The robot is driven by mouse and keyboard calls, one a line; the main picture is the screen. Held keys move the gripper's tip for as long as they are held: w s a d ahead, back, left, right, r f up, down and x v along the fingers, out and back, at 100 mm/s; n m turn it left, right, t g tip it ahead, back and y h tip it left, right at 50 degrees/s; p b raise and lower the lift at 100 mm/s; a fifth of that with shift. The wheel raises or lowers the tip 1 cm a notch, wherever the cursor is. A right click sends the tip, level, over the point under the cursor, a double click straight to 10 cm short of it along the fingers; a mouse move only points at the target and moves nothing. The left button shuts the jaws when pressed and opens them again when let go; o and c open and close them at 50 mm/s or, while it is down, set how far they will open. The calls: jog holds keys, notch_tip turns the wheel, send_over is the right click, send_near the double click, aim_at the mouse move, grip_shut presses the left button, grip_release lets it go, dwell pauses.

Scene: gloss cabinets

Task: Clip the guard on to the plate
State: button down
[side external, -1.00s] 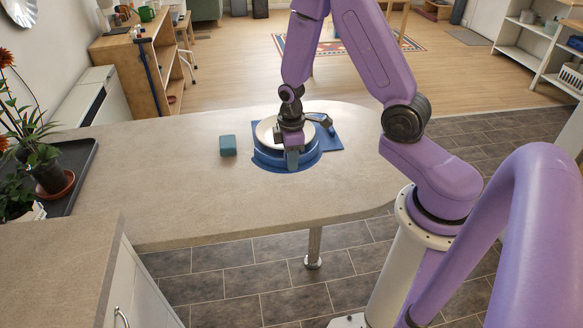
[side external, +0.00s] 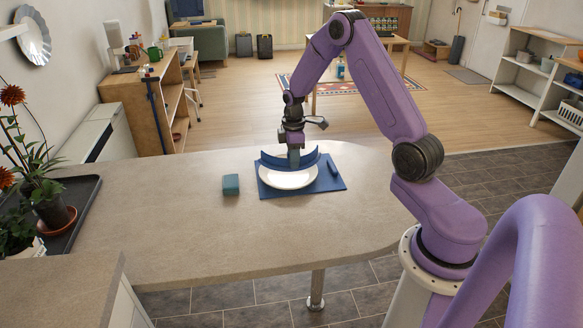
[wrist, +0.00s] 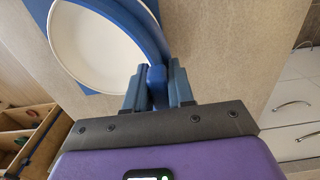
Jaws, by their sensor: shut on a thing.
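The guard (side external: 273,161) is a blue curved band standing on edge along the far side of the white plate (side external: 290,180). My gripper (side external: 294,158) points down and is shut on the guard near its middle. In the wrist view, the guard (wrist: 146,30) curves along the plate's right rim, and its blue tab is pinched between the fingers (wrist: 157,75). The plate (wrist: 95,45) lies flat on a blue mat (side external: 328,181). I cannot tell whether the guard touches the rim; the fingers hide part of the band.
A teal block (side external: 231,185) sits left of the mat. A dark tray (side external: 72,215) with a potted plant (side external: 45,185) stands at the far left. The near counter (side external: 220,235) is clear.

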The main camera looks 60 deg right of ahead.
dwell(0.4)
jog(key=shift+f, duration=3.15)
jog(key=shift+f, duration=1)
dwell(1.2)
jog(key=c, duration=0.9)
grip_release()
jog(key=shift+r, duration=0.15)
